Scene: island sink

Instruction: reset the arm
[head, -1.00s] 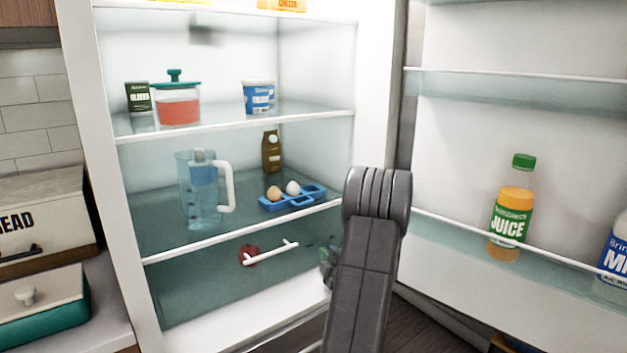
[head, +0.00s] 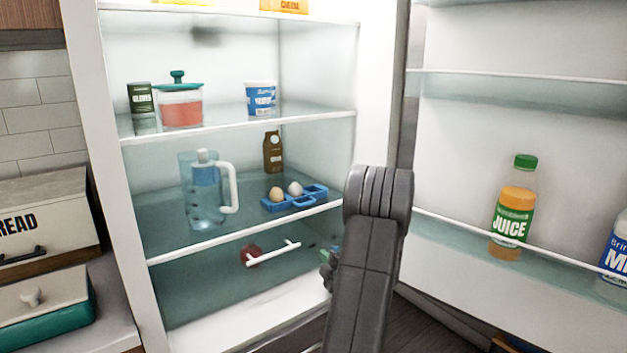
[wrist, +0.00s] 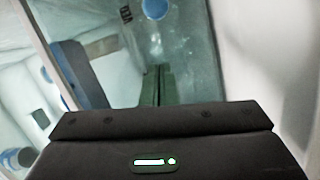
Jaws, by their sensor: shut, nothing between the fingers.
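My arm (head: 365,260) stands in front of the open fridge in the head view. My gripper (head: 328,263) is mostly hidden behind the arm, with only a small greenish part showing at its left edge. In the wrist view my gripper (wrist: 158,72) shows its two green fingers close together, shut with nothing between them. Glass and blue shapes lie beyond the fingertips, too blurred to name with certainty.
The fridge shelves hold a water pitcher (head: 205,195), a blue egg tray (head: 304,203), a brown carton (head: 273,153) and a teal-lidded jar (head: 180,108). The open door with a juice bottle (head: 513,210) stands right. A bread box (head: 40,215) is left.

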